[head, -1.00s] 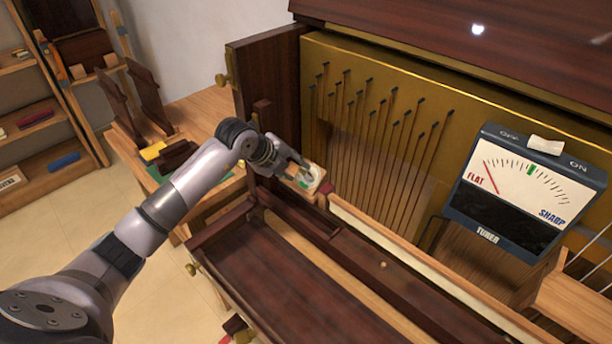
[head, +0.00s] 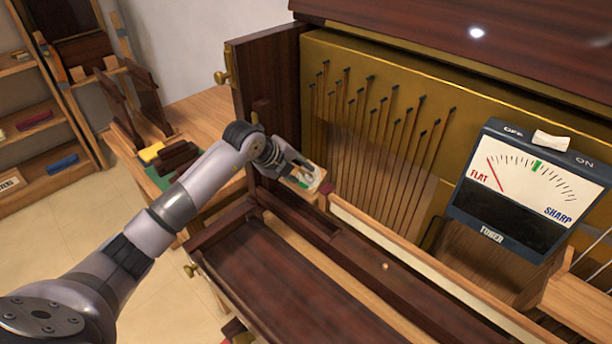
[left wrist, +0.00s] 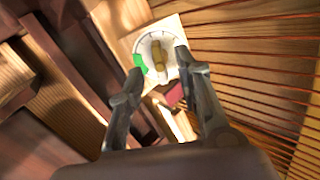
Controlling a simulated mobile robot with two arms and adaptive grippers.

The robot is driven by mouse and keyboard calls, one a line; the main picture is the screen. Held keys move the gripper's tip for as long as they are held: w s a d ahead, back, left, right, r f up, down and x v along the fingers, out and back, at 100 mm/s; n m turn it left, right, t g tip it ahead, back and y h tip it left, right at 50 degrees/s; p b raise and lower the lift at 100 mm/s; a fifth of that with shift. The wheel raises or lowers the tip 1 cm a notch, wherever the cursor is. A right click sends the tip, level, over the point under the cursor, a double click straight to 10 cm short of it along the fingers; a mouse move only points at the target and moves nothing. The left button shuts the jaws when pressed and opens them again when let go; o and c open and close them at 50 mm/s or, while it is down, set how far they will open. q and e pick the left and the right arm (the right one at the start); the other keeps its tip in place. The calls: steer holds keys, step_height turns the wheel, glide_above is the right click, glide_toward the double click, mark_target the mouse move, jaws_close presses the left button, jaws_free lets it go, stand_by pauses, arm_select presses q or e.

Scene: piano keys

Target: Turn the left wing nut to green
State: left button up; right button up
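The left wing nut (left wrist: 159,56) is a brass-coloured bar on a white dial plate (left wrist: 171,24). It stands roughly upright in the left wrist view, pointing away from the green patch (left wrist: 140,63) on the dial's left side. My left gripper (left wrist: 160,60) is open, with one finger on each side of the dial. I cannot tell whether either finger touches the nut. In the head view, my left gripper (head: 303,166) is at the plate (head: 314,178) by the left end of the piano, and it partly hides the dial. My right gripper is not in view.
A tuner (head: 515,213) stands at the right, its red needle near FLAT, left of a green mark. Strings (head: 375,140) run behind the plate. A dark wooden side panel (head: 270,90) rises behind my gripper. A dark wooden ledge (head: 290,270) lies in front.

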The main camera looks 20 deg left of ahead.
arm_select(q)
steer(key=shift+s+a+r+p, duration=0.15)
steer(key=shift+s+r+p, duration=0.2)
steer(key=shift+r+p, duration=0.1)
steer(key=shift+c, duration=0.3)
jaws_close()
stand_by(0.4)
